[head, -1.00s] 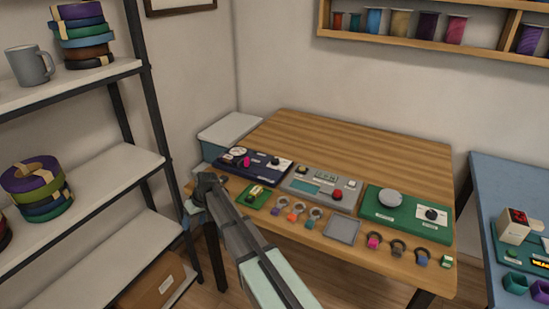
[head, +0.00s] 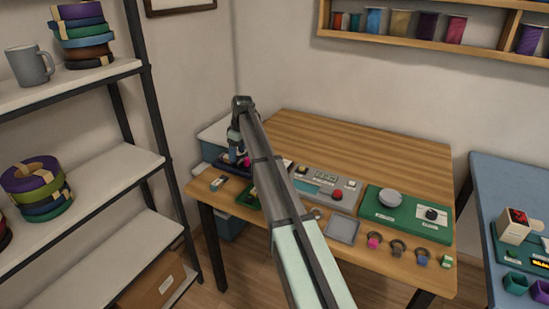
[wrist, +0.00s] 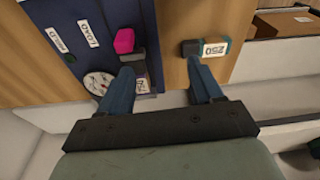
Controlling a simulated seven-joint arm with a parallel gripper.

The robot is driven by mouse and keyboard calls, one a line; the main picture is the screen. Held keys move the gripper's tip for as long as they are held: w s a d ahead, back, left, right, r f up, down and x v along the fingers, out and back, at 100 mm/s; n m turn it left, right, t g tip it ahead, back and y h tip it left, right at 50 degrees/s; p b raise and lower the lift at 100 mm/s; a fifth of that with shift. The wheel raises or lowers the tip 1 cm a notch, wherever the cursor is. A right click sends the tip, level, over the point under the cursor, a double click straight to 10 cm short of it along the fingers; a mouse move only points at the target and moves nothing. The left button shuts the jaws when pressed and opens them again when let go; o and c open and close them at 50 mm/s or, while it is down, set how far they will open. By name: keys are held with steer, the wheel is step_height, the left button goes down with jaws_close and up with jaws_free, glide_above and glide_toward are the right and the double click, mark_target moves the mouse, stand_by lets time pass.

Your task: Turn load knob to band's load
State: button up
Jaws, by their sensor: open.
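The navy panel (wrist: 75,12) has labels reading LOAD (wrist: 88,33) and, partly legible, SPEED (wrist: 60,38). A pink knob (wrist: 124,40) stands on a dark part near the LOAD label; it also shows in the head view (head: 247,161). A round white dial (wrist: 98,82) lies beside the left finger. A tag marked 250 (wrist: 213,47) lies on the table just off the panel, by the right fingertip. My gripper (wrist: 160,76) is open and empty, its left finger over the panel and its right finger beyond the panel's edge. The left finger partly covers a small number plate (wrist: 142,88).
A grey panel with a red button (head: 337,195) and a green panel (head: 380,209) stand to the right. A grey tray (head: 342,230) and several small rings (head: 397,248) lie in front. The back of the wooden table (head: 350,140) is clear. Shelves stand left.

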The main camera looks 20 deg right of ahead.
steer(key=w+d+r+n+g+h, duration=0.1)
steer(key=d+r, duration=0.2)
steer(key=d, duration=0.5)
steer(key=w+d+r+h, duration=0.1)
steer(key=d+r, duration=0.3)
steer(key=d, duration=0.4)
step_height(320, 180, down, 14)
steer(key=shift+s+a+r, duration=0.1)
steer(key=shift+s, duration=0.05)
steer(key=c, duration=1.1)
